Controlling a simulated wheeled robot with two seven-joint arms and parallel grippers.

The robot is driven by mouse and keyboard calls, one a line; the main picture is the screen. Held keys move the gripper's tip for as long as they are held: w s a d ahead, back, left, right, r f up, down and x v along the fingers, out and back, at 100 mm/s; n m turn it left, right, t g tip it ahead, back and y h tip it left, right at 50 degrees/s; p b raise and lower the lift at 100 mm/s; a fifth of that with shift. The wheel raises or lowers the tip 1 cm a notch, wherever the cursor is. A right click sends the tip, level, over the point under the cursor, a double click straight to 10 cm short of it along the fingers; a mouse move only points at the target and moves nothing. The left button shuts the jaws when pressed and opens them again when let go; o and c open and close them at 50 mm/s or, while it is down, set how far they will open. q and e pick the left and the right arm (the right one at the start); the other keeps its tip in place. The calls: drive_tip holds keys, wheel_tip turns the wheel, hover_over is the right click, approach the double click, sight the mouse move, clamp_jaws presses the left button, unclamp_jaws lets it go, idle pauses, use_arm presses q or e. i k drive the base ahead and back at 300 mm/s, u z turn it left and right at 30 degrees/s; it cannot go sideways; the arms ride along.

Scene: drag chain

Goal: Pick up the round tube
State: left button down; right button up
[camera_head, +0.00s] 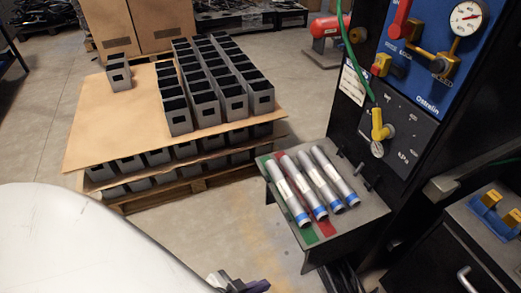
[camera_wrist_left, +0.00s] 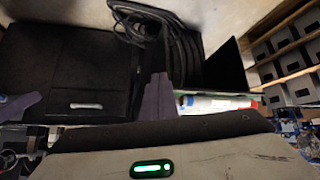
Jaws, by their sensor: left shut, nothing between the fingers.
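Several round silver tubes (camera_head: 319,180) with white labels and blue bands near one end lie side by side on a small dark shelf (camera_head: 345,228) with green and red strips. My left gripper (camera_head: 238,283) shows at the bottom edge of the head view, left of and nearer than the shelf, apart from the tubes. It is shut and empty. In the left wrist view its purple-grey fingertips (camera_wrist_left: 155,97) stand beside the end of a white-labelled tube (camera_wrist_left: 215,103); I cannot tell the gap. The other tubes are mostly hidden there.
A pallet with a cardboard sheet (camera_head: 95,150) and rows of grey square tubes (camera_head: 200,100) stands behind left. A dark cabinet with a gauge panel (camera_head: 420,60) rises right of the shelf. A tool cart (camera_head: 480,225) is at right. Some floor is clear between pallet and shelf.

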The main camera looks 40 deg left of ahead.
sight(304, 220)
drive_tip(key=u, duration=1)
drive_tip(key=i, duration=0.55)
drive_tip(key=u, duration=0.15)
